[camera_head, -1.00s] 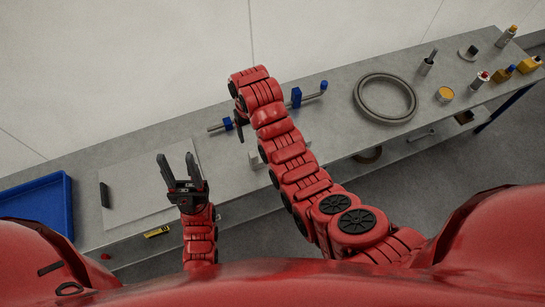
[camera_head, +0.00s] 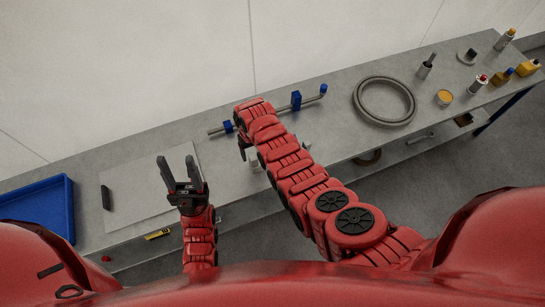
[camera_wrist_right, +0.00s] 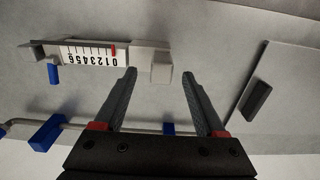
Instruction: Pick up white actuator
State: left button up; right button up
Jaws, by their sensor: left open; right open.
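The white actuator (camera_wrist_right: 95,52) lies on the bench in the right wrist view, with a numbered scale along it and a pale block (camera_wrist_right: 161,69) at its right end. In the head view my right arm hides most of it. My right gripper (camera_wrist_right: 158,74) is open, its fingertips on either side of that end block in the picture; whether they are level with it I cannot tell. My left gripper (camera_head: 181,158) is open and empty over a pale sheet (camera_head: 135,190) on the left of the bench.
A metal rod (camera_head: 312,100) with blue fittings lies behind my right arm. A grey ring (camera_head: 384,79) and several bottles and cans stand to the right. A black block (camera_head: 106,197) and a blue tray (camera_head: 42,205) are at left.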

aim_at(253, 157)
jog(key=shift+a+f, duration=0.15)
jog(key=shift+f, duration=0.6)
jog(key=shift+w+f+b, duration=0.1)
jog(key=shift+f+b, duration=0.75)
jog(key=shift+f, duration=0.3)
grip_shut()
jog(key=shift+r, duration=0.1)
